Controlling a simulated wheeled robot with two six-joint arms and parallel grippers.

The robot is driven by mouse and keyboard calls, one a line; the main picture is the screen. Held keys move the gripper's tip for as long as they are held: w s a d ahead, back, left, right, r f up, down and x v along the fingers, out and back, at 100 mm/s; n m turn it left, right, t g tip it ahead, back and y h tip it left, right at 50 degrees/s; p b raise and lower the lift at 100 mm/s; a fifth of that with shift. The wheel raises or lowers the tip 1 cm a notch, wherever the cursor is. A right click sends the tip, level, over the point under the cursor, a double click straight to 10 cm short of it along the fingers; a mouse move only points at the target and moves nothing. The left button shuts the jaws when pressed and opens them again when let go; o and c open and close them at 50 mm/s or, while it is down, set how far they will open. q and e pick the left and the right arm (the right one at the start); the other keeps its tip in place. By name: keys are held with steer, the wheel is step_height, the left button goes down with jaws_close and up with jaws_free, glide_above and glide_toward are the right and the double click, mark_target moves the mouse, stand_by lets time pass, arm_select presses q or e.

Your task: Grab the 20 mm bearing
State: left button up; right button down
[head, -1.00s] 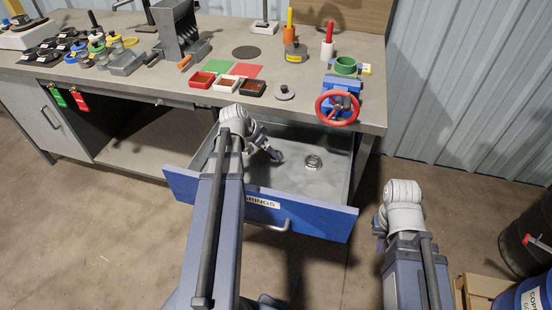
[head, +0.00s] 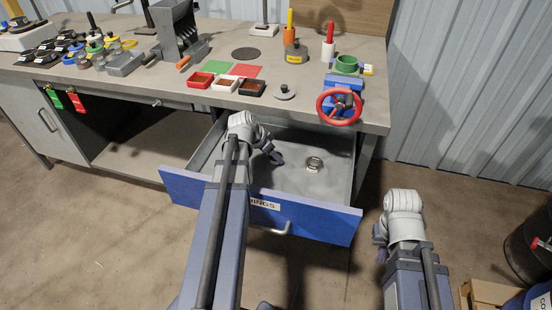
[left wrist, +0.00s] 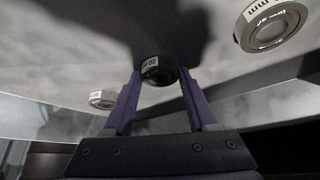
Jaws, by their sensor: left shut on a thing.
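The 20 mm bearing (left wrist: 157,72) is a dark ring with a white label reading 20. In the left wrist view it sits between the fingertips of my left gripper (left wrist: 158,80), which is shut on it. In the head view my left gripper (head: 277,157) is low inside the open blue-fronted drawer (head: 330,218); the bearing cannot be made out there. My right gripper (head: 380,244) hangs outside the drawer to the right, mostly hidden behind its own wrist, and its opening cannot be told.
A larger bearing (left wrist: 270,25) and a smaller one (left wrist: 103,99) lie apart in the drawer. One bearing (head: 314,163) shows in the head view. The workbench (head: 130,85) above the drawer carries trays and tools, with a red-wheeled vise (head: 340,105) near its right edge.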

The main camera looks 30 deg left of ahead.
arm_select(q)
jaws_close()
steer(key=shift+r, duration=0.1)
step_height(320, 180, up, 10)
steer(key=p, duration=1)
